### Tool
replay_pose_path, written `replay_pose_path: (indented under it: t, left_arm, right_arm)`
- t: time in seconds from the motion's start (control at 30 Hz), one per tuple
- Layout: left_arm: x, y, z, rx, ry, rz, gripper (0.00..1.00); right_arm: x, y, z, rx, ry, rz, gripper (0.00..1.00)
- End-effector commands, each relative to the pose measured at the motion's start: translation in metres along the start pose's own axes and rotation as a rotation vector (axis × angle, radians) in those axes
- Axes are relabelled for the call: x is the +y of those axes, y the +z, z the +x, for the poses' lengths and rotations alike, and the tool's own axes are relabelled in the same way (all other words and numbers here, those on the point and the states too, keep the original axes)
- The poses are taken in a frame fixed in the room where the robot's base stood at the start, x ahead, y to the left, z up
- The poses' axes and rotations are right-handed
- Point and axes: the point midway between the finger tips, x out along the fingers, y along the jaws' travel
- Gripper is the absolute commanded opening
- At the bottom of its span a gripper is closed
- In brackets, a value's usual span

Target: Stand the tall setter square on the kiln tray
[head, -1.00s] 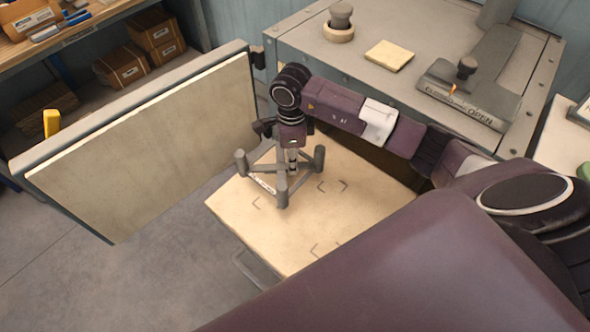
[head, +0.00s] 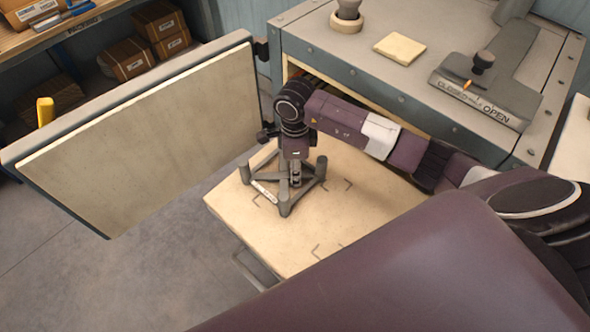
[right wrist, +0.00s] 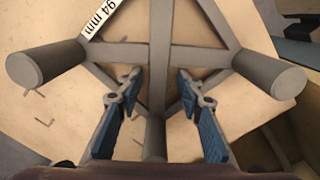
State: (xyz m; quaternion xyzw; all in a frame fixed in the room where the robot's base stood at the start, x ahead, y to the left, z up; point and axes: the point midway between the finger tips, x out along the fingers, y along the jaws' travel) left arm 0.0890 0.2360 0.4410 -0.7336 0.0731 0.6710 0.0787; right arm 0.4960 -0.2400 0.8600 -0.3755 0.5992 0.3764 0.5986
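The tall setter (head: 285,203) is a grey frame with upright corner posts, standing upright on the cream kiln tray (head: 290,255). In the right wrist view the setter (right wrist: 110,52) shows crossing bars, thick posts and a "94 mm" label. Dark corner brackets are marked on the tray; some lie beside the setter, and I cannot tell whether it lines up with them. My right gripper (head: 295,178) is above the setter's middle. In the right wrist view its blue-padded fingers (right wrist: 159,78) stand apart on both sides of a bar, with gaps showing. My left gripper is out of view.
The open door panel (head: 140,140) stands left of the tray. Behind is the grey dryer housing (head: 340,65) with a CLOSED/OPEN lever (head: 483,62), a small cream tile (head: 399,49) and a ring with a knob. A shelf with boxes (head: 125,60) is at the upper left.

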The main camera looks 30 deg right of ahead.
Motion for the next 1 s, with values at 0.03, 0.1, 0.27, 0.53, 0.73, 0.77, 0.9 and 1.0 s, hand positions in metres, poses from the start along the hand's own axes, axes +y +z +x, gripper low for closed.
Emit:
replay_pose_path:
  t: [0.03, 0.1, 0.27, 0.53, 0.73, 0.77, 0.9, 1.0]
  left_arm:
    - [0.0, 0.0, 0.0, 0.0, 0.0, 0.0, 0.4]
    - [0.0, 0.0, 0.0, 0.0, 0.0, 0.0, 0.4]
    - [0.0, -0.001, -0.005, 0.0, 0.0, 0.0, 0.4]
    - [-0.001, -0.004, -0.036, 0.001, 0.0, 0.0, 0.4]
    - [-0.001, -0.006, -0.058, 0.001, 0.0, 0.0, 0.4]
    - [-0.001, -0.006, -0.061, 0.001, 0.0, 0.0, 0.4]
    - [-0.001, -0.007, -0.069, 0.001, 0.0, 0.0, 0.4]
    - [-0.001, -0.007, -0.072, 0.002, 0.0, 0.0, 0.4]
  right_arm:
    - [0.0, 0.0, 0.0, 0.0, 0.0, 0.0, 0.34]
    - [0.0, 0.0, 0.0, 0.0, 0.0, 0.0, 0.34]
    - [0.0, 0.0, -0.005, -0.001, 0.0, 0.0, 0.34]
    - [-0.001, 0.0, -0.055, 0.0, -0.002, -0.001, 0.34]
    - [-0.001, 0.0, -0.094, -0.001, -0.003, -0.001, 0.34]
    - [-0.001, 0.0, -0.099, -0.001, -0.003, -0.001, 0.34]
    - [-0.001, 0.0, -0.116, 0.001, -0.001, 0.0, 0.34]
    - [0.0, 0.0, -0.121, 0.001, 0.0, 0.0, 0.34]
